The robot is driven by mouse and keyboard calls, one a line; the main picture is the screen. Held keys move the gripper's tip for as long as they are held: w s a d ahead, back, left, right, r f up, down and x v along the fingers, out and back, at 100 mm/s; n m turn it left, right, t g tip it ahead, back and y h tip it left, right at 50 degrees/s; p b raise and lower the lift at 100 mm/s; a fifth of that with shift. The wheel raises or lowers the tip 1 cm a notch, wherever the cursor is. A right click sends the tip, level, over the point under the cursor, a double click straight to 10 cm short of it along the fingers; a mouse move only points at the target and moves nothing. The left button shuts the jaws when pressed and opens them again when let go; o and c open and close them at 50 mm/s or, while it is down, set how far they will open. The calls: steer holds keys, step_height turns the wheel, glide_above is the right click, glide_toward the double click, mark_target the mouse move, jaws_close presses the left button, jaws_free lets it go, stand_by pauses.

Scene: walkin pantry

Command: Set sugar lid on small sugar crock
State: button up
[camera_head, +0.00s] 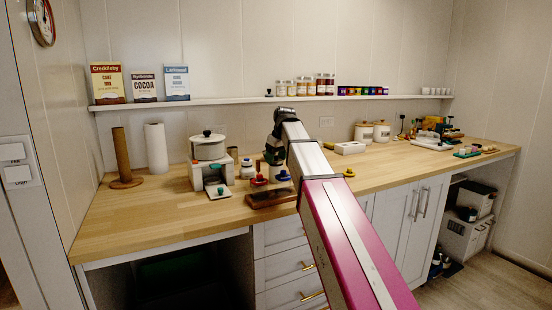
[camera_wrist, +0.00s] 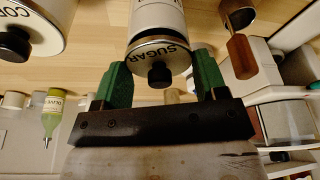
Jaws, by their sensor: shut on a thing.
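The sugar lid (camera_wrist: 178,58) is a round disc marked SUGAR with a black knob. My gripper (camera_wrist: 160,66) has its green fingers on either side of the lid and is shut on it. The small sugar crock (camera_wrist: 157,15) is a white cylinder directly beyond the lid in the wrist view. A dark line shows between lid and crock; I cannot tell whether the lid is seated. In the head view, my arm hides much of the gripper area, and I cannot make out the lid there.
A larger lidded canister (camera_wrist: 38,32) stands close to the left in the wrist view, with a green bottle (camera_wrist: 52,108) below it. A wooden-handled scoop (camera_wrist: 240,55) is at the right. Paper towels (camera_head: 156,147) stand on the counter (camera_head: 150,215), whose front left is clear.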

steer(key=shift+f, duration=0.35)
stand_by(0.3)
steer(key=o, duration=1)
steer(key=shift+o, duration=0.4)
steer(key=shift+r, duration=3.4)
steer(key=shift+s, duration=0.1)
